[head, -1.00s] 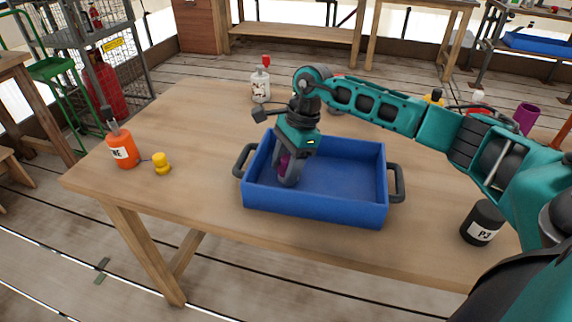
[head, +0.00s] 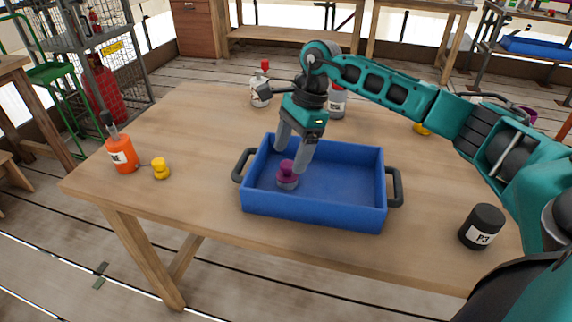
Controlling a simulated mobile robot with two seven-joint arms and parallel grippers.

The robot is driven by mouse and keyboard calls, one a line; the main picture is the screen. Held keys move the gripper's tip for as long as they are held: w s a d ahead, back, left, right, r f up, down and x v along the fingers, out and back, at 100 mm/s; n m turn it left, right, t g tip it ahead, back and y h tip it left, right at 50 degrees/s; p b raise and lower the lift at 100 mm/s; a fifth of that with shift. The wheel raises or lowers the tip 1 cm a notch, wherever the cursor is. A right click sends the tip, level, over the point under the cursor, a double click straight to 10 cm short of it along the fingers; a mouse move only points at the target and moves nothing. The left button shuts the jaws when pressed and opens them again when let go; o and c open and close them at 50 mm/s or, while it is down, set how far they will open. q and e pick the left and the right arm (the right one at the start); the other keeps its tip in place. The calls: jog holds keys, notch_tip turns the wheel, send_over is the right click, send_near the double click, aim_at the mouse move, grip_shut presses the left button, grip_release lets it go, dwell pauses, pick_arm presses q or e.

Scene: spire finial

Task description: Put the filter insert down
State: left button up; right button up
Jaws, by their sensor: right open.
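A small filter insert (head: 287,175), purple on top with a grey lower part, stands upright in the left part of the blue tray (head: 315,214). My right gripper (head: 290,160) is open above and around the top of the insert, with its fingers apart. One finger is behind and left of the insert, the other just to its right. I cannot tell whether either finger touches it. My left gripper is not in the head view.
An orange bottle (head: 122,154) and a yellow knob-shaped piece (head: 160,169) stand left of the tray. White bottles (head: 260,92) stand behind the tray. The tray's right half is empty.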

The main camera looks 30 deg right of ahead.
jog(key=v, duration=0.6)
jog(key=shift+r, duration=0.4)
